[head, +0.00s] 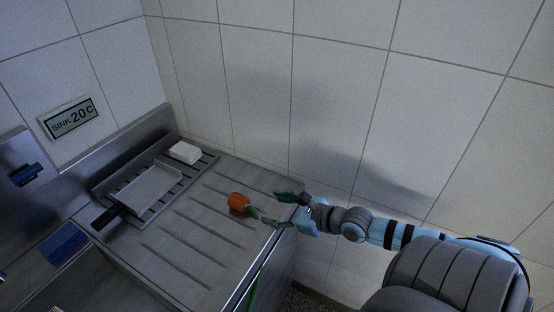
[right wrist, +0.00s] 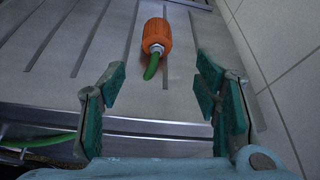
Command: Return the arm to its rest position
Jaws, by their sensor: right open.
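My right gripper (head: 275,208) reaches in from the right in the head view, over the right end of the ribbed metal drainboard (head: 190,232). Its green-padded fingers are spread apart with nothing between them; they also show in the right wrist view (right wrist: 160,85). An orange hose fitting (head: 238,201) lies on the drainboard just ahead of the fingers, apart from them; it also shows in the right wrist view (right wrist: 156,37). My left arm and gripper are not in view.
A tray with a dark handle (head: 108,216) and a white block (head: 185,152) sit on a rack at the back left. A blue item (head: 64,243) lies by the sink at left. A tiled wall (head: 330,90) rises behind my right arm.

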